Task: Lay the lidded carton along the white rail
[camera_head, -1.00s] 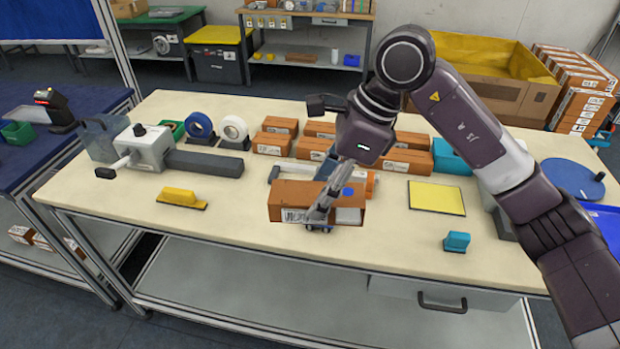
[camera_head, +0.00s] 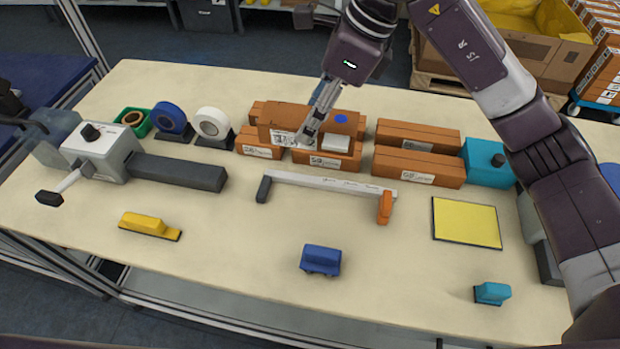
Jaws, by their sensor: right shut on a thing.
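The carton in my right gripper (camera_head: 310,132) is a brown box (camera_head: 283,117) with a barcode label, a white patch and a blue dot. The fingers are shut on it at its near side. It overlaps the row of cartons behind the white rail; whether it touches them I cannot tell. The white rail (camera_head: 330,183) lies across the middle of the table, nearer than the carton, with a dark left end and an orange right end. My left gripper is not in view.
Brown cartons (camera_head: 418,167) stand behind the rail. A blue block-like tool (camera_head: 321,260), a yellow tool (camera_head: 149,226) and a teal tool (camera_head: 491,293) sit in front. A yellow pad (camera_head: 466,222) lies right. Tape rolls (camera_head: 212,123) stand left. The table (camera_head: 230,260) before the rail is mostly bare.

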